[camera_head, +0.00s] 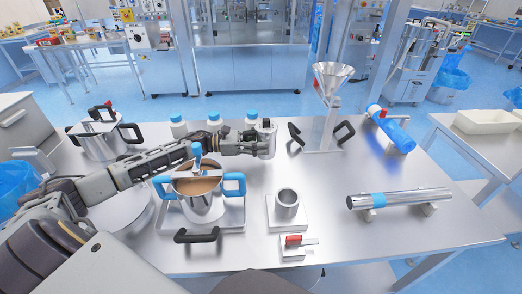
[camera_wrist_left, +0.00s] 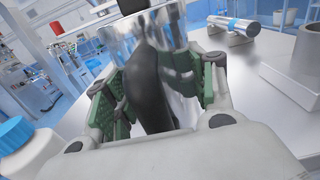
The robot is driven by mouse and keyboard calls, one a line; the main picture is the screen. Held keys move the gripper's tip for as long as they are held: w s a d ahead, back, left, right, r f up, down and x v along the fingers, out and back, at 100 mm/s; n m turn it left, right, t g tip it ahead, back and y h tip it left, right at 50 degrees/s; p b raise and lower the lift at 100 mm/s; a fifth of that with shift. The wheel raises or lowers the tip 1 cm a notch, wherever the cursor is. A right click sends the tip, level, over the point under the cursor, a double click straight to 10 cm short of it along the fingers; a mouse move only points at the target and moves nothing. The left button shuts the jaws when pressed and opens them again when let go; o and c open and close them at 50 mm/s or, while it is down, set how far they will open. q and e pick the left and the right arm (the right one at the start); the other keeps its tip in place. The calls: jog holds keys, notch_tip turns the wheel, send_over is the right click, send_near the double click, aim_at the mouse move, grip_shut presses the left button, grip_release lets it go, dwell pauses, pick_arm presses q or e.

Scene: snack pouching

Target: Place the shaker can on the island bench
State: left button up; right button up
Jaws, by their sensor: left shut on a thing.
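The shaker can (camera_head: 268,143) is a small shiny metal cylinder, held above the steel island bench (camera_head: 345,228). My left gripper (camera_head: 258,138) reaches in from the left and is shut on the can. In the left wrist view the can (camera_wrist_left: 160,32) sits between the green-padded fingers (camera_wrist_left: 155,90), with a dark shape in front of its lower part. The can's underside is hidden, so I cannot tell its exact height over the bench. My right gripper is not in view.
A blue-handled pot (camera_head: 200,210) stands beneath my left arm. Several white bottles (camera_head: 214,122) stand behind it. A metal cup (camera_head: 287,204) on a white base, a funnel stand (camera_head: 331,90) and a steel tube (camera_head: 400,199) stand to the right. Clear bench lies between them.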

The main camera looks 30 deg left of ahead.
pick_arm(q)
jog(key=shift+f, duration=1.85)
jog(key=shift+f, duration=0.1)
jog(key=o, duration=1.1)
jog(key=shift+o, duration=0.2)
jog(key=shift+v, duration=6)
